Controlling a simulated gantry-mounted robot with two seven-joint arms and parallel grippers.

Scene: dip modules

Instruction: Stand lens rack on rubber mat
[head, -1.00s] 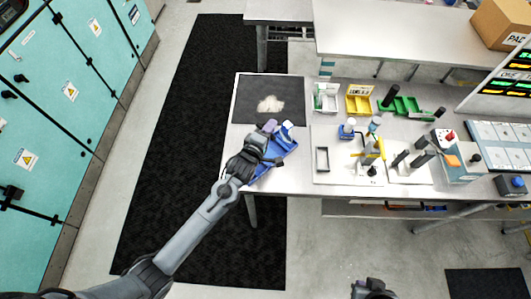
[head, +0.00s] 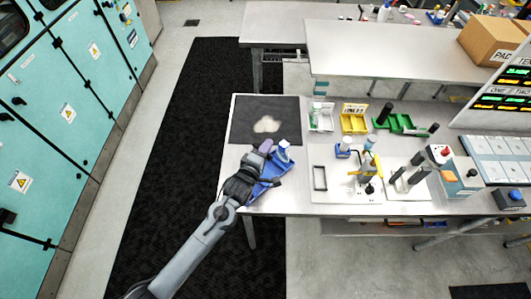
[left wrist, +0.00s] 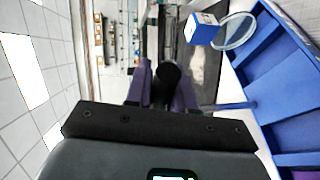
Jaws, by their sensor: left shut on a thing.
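The lens rack seems to be the blue tray-like piece (head: 270,173) at the left front of the table. It also fills the right of the left wrist view (left wrist: 272,85), with a round clear lens (left wrist: 233,31) and a white-and-blue box (left wrist: 201,29) at its edge. My left gripper (head: 266,150) is beside it, its purple fingers shut on a dark round grip (left wrist: 166,80); a blue bar runs from there to the rack. I cannot tell whether the rack touches the table. The black rubber mat (head: 284,108) lies flat behind it, with a pale patch. My right gripper is out of view.
White, yellow (head: 354,119) and green trays (head: 400,123) stand right of the mat. A white board with a dark frame (head: 320,178) and several upright parts lies to the rack's right. The mat's top holds no standing objects.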

